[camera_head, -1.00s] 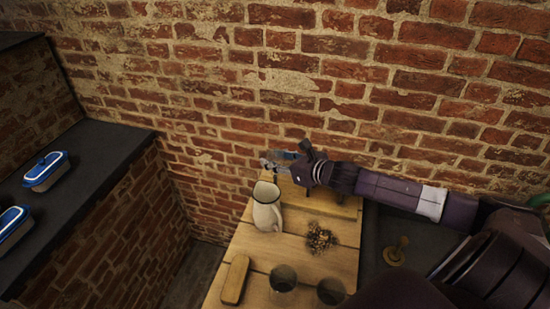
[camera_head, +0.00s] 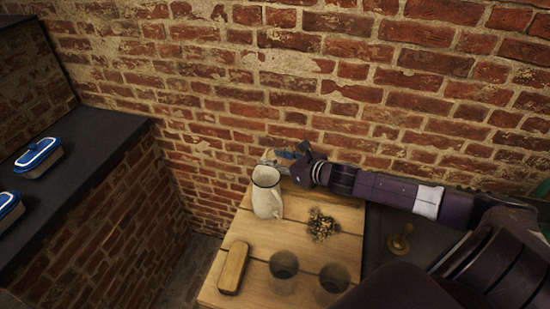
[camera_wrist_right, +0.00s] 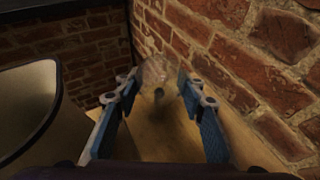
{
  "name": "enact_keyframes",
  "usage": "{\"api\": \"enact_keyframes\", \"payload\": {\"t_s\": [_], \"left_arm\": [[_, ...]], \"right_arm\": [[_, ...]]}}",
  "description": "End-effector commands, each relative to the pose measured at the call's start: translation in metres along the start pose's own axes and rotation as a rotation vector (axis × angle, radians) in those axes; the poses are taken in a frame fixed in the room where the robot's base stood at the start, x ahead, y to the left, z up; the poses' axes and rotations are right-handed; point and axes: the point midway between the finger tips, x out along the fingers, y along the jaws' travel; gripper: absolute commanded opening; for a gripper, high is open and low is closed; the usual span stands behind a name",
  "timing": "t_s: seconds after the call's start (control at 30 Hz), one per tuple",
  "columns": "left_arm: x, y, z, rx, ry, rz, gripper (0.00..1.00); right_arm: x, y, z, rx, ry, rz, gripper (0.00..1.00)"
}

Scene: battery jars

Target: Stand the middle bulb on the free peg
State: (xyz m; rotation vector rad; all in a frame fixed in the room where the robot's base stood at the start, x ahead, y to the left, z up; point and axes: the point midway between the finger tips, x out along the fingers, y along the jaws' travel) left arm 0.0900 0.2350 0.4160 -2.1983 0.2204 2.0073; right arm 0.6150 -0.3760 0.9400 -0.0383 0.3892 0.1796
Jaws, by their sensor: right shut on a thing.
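My right gripper (camera_head: 274,157) is behind the white jug, near the back edge of the wooden table. In the right wrist view its blue-padded fingers (camera_wrist_right: 157,85) are closed on a clear, glassy thing (camera_wrist_right: 154,71), which looks like a bulb. A small dark spot (camera_wrist_right: 159,94) shows just below it; I cannot tell whether it is a peg or part of the bulb. In the head view the held thing is tiny and blurred. Other bulbs and the pegs cannot be made out. My left gripper is not in view.
The white jug (camera_head: 267,198) stands close in front of the gripper on the wooden table (camera_head: 300,212). A brick wall (camera_head: 230,90) rises behind.

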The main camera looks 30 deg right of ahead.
Motion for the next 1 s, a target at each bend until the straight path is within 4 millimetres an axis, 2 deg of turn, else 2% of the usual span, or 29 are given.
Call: {"api": "enact_keyframes", "payload": {"t_s": [0.47, 0.5, 0.7, 1.0], "left_arm": [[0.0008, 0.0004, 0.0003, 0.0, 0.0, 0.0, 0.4], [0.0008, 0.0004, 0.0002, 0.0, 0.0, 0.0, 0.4], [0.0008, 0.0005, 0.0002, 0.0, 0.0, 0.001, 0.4], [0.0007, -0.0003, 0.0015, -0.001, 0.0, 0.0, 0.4]], "right_arm": [[0.0005, 0.0, -0.0009, 0.0, 0.0, 0.0, 0.22], [0.0005, 0.0, -0.001, 0.0, 0.0, 0.0, 0.38], [0.0005, -0.0001, -0.001, 0.0, 0.0, 0.0, 0.57], [-0.0007, -0.0002, -0.0016, 0.0, 0.001, 0.0, 0.57]]}}
